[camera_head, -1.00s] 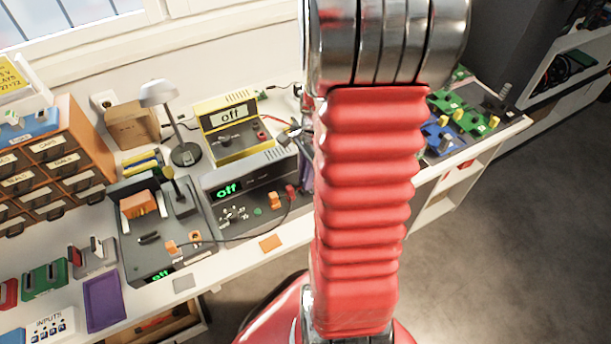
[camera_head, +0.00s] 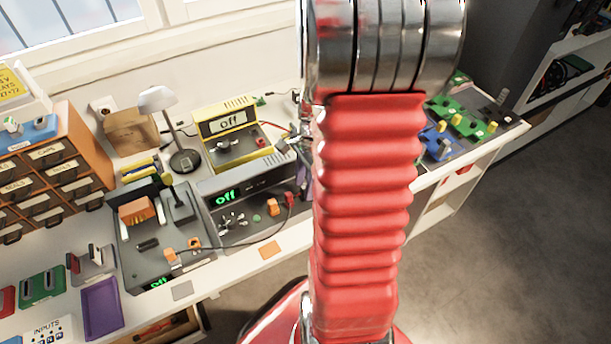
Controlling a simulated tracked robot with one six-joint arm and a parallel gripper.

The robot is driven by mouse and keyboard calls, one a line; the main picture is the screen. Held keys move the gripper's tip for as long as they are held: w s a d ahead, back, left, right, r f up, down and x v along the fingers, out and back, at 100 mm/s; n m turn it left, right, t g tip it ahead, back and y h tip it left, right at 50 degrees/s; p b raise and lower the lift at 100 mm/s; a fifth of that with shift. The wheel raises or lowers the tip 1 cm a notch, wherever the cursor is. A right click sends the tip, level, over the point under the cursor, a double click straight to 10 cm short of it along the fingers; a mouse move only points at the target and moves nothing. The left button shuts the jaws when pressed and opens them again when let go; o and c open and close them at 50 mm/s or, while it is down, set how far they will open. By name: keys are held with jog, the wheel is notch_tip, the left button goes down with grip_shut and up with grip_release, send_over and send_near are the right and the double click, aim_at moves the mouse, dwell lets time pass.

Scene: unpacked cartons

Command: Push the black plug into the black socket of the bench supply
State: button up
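A grey unit with a green "off" display, which looks like the bench supply (camera_head: 255,183), stands on the bench left of my arm. Its sloped front panel carries knobs, an orange plug (camera_head: 273,207) and a red plug (camera_head: 290,199) at its right end. I cannot make out the black socket or the black plug; they are hidden or too small to tell. A small metallic part, probably my gripper (camera_head: 292,139), shows at the left edge of my red arm, above the supply's right end. The arm hides most of it, and its fingers cannot be read.
A yellow meter (camera_head: 213,113) stands behind the supply, with a desk lamp (camera_head: 186,160) to its left. Boards (camera_head: 462,125) lie right of my arm. The front bench edge has little free room.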

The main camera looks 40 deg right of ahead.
notch_tip(320, 180, up, 14)
jog(key=d, duration=0.1)
jog(key=shift+s+d+f, duration=0.2)
jog(key=shift+d, duration=0.15)
dwell(0.7)
jog(key=s+a+r+n+t, duration=0.1)
jog(key=a+r+n, duration=0.2)
jog(key=a+n, duration=0.4)
jog(key=s+a+r+n+t+h, duration=0.1)
jog(key=a+r+n+t, duration=0.1)
jog(key=a+n, duration=0.5)
jog(key=s+a+r+n+t, duration=0.1)
jog(key=a+r+n+t, duration=0.1)
jog(key=a+n, duration=0.5)
jog(key=a+r, duration=0.1)
jog(key=a, duration=0.3)
jog(key=shift+s+a+r, duration=0.2)
jog(key=shift+s+r, duration=0.05)
jog(key=shift+r, duration=0.1)
dwell(1.2)
